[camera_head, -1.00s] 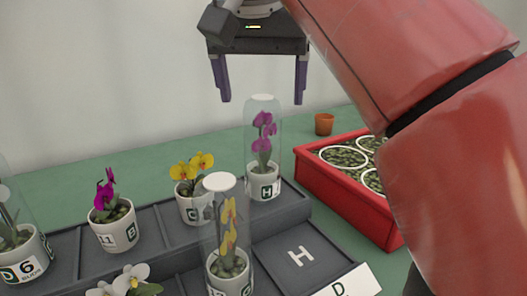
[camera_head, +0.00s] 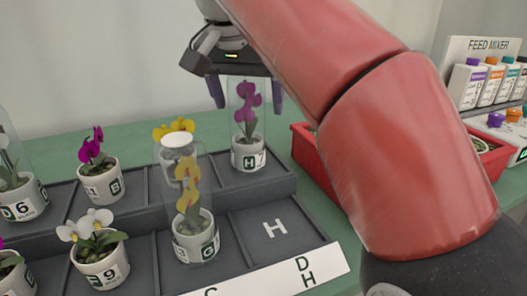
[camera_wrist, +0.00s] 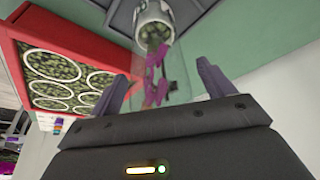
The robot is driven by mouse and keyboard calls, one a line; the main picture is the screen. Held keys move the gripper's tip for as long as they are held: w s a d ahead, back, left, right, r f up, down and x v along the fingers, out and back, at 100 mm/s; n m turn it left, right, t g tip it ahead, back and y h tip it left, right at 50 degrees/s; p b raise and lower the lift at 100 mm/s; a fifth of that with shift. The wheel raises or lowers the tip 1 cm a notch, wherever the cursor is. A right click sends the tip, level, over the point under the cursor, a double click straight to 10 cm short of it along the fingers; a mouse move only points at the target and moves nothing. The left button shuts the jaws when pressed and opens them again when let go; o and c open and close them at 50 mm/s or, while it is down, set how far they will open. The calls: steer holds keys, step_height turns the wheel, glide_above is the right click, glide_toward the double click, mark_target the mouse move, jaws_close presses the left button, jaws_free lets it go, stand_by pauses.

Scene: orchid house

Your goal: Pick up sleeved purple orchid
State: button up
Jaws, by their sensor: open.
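The sleeved purple orchid (camera_head: 248,108) stands upright in a white pot labelled H 7, in the back row of the dark tray (camera_head: 268,185), inside a clear sleeve. My gripper (camera_head: 248,100) is open, fingers pointing down, one to each side of the sleeve's upper part in the head view; depth there is hard to judge. In the wrist view the purple blooms (camera_wrist: 157,75) and white pot (camera_wrist: 153,28) lie ahead, roughly between the two open fingers (camera_wrist: 162,85). The sleeve is faint there. Nothing is held.
A sleeved yellow orchid (camera_head: 187,190) stands in front, with another yellow one (camera_head: 174,130) behind it. An unsleeved purple orchid (camera_head: 92,150) and white orchid (camera_head: 95,235) stand left. A red crate (camera_head: 312,160) of pots lies right.

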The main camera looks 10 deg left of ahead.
steer(key=shift+r, duration=0.1)
steer(key=c, duration=1.5)
steer(key=shift+o, duration=0.2)
steer(key=shift+r, duration=0.1)
